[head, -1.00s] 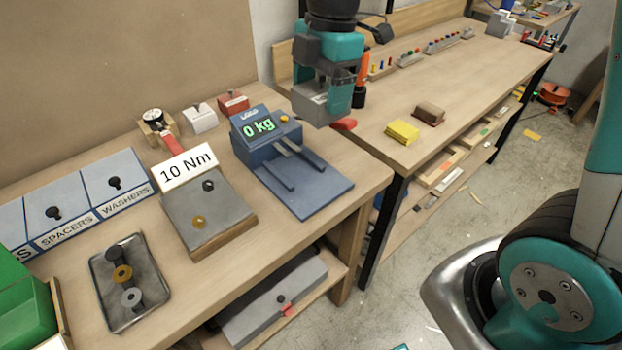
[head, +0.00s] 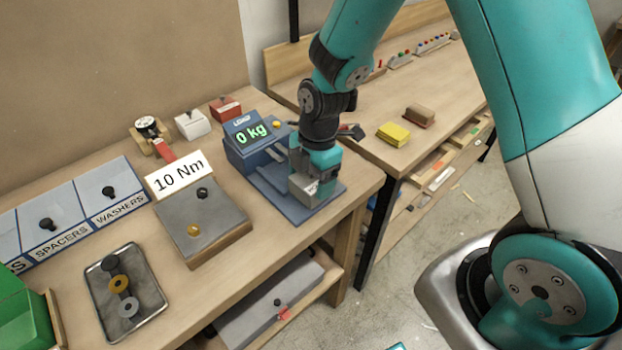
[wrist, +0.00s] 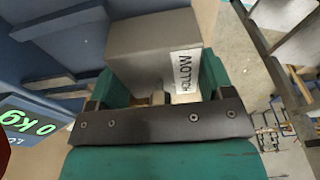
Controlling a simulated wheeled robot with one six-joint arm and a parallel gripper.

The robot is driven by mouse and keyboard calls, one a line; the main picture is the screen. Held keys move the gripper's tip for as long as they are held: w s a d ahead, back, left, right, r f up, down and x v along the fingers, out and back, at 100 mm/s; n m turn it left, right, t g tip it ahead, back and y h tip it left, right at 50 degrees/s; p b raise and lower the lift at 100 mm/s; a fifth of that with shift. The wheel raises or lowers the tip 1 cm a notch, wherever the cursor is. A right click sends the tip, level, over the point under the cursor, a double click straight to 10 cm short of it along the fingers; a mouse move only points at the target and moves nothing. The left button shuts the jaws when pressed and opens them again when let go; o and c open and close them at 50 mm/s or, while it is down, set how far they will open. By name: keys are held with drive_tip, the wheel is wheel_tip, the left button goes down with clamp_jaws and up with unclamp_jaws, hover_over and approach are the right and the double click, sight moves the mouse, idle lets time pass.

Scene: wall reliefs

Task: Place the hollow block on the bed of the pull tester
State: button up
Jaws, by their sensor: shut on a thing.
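The pull tester (head: 252,148) is a blue machine on the near bench, its green display reading 0 kg. Its flat blue bed (head: 291,212) extends toward the front right, with raised rails on it. My gripper (head: 308,186) is over the bed's right part, pointing down, shut on a grey block. The tester's display (wrist: 30,125) and blue parts are at the left there. I cannot tell whether the block touches the bed, and no hollow shows.
A 10 Nm fixture (head: 205,225) stands left of the tester. A tray (head: 127,290) with dark, brass and grey parts lies further left. White (head: 192,124) and red (head: 226,108) blocks stand behind. A yellow block (head: 393,133) is on the far bench.

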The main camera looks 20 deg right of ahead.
drive_tip(key=shift+f, duration=0.5)
drive_tip(key=shift+f, duration=0.15)
drive_tip(key=o, duration=1.1)
drive_tip(key=shift+c, duration=0.2)
